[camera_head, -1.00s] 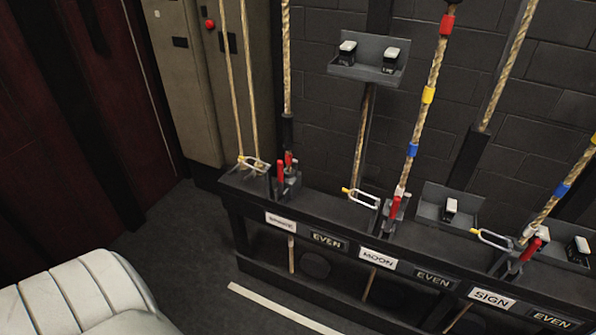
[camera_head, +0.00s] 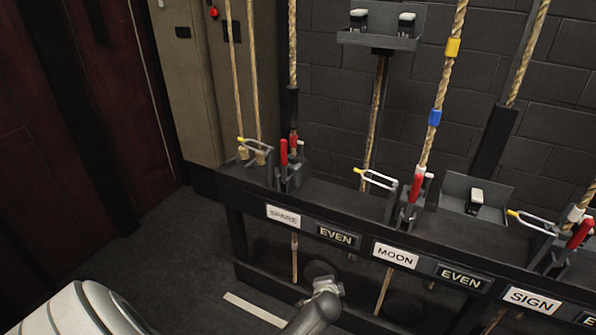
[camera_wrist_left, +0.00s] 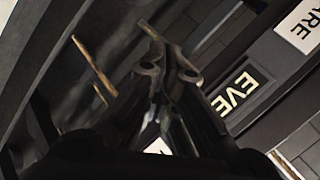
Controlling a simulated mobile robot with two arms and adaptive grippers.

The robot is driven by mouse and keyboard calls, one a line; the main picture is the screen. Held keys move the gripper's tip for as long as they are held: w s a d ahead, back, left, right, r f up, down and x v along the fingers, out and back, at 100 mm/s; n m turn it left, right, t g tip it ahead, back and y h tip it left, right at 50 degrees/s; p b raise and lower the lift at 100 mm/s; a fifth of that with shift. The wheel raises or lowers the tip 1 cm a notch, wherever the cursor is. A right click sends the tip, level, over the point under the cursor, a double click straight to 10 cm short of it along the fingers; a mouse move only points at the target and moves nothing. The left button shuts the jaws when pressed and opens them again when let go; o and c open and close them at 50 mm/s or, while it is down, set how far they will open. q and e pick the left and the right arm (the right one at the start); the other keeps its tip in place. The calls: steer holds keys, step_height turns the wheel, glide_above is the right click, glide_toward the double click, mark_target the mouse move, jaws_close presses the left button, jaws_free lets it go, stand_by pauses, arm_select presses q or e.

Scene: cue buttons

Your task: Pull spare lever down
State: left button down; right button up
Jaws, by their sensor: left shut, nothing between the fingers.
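The spare lever (camera_head: 284,152) is red and stands upright on the rail, above and slightly right of the white SPARE label (camera_head: 284,216). A rope runs up just behind it. My left gripper (camera_wrist_left: 168,62) is shut and empty in the left wrist view. Its fingers are close to the black rail, with the EVEN label (camera_wrist_left: 236,92) and part of the SPARE label (camera_wrist_left: 301,22) to the right. In the head view an arm end of mine shows low in front of the rail; its fingers are hard to make out. The lever does not show in the wrist view. My right gripper is not in view.
The MOON lever (camera_head: 415,187) and SIGN lever (camera_head: 580,233) are also red and stand farther right. Yellow-tipped metal loops (camera_head: 376,180) stick out along the black rail (camera_head: 345,203). The dark floor (camera_head: 150,240) at the left is clear.

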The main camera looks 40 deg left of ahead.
arm_select(q)
steer(key=w+a+r+y+b, duration=0.3)
steer(key=w+a+r, duration=0.1)
steer(key=r, duration=0.6)
steer(key=w+a+r+t+y+b, duration=0.1)
steer(key=w+a+r+y+b, duration=0.2)
steer(key=r, duration=0.8)
steer(key=w+a+r+n+y+b, duration=0.1)
steer(key=w+a+r+y+b, duration=0.3)
steer(key=r, duration=0.7)
steer(key=shift+w+a+r+t+b, duration=0.25)
steer(key=shift+w+a+b, duration=0.4)
steer(key=shift+a, duration=0.55)
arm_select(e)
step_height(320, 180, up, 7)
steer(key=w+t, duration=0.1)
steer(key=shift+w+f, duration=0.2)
arm_select(q)
steer(key=shift+s+f, duration=0.1)
